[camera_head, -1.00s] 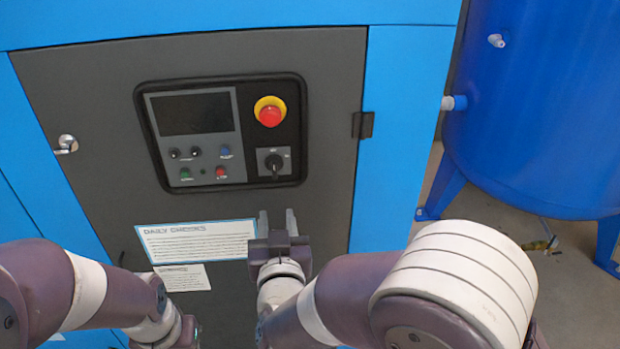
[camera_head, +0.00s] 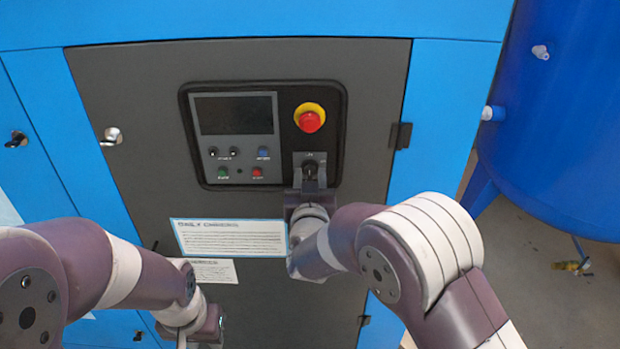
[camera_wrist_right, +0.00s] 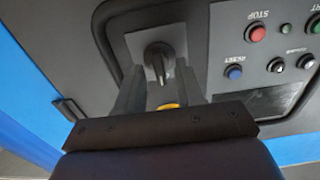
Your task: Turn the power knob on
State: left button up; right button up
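The power knob (camera_head: 310,168) is a black rotary switch on a grey plate, low on the right side of the dark control panel. In the right wrist view the knob (camera_wrist_right: 158,57) lies between and just beyond the fingertips. My right gripper (camera_head: 309,179) is at the knob, its fingers one on each side of it. In the right wrist view the gripper (camera_wrist_right: 158,82) is open, with a gap between the fingers; I cannot tell whether they touch the knob. My left gripper (camera_head: 205,335) is low at the bottom edge, its fingers not clearly visible.
A red emergency stop (camera_head: 309,121) on a yellow ring sits just above the knob. A screen (camera_head: 234,115) and small buttons are to the left. A paper notice (camera_head: 230,238) is below. A blue tank (camera_head: 560,130) stands at the right.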

grip_shut()
jog(key=shift+f+m+b, duration=0.2)
jog(key=shift+m+b, duration=0.3)
jog(key=shift+b, duration=0.4)
jog(key=shift+d+f+m+b, duration=0.1)
jog(key=shift+m+b, duration=4.1)
jog(key=shift+b, duration=0.5)
jog(key=shift+d+f+m+b, duration=0.1)
jog(key=shift+m+b, duration=4.1)
jog(key=shift+b, duration=0.45)
jog(key=shift+r, duration=0.1)
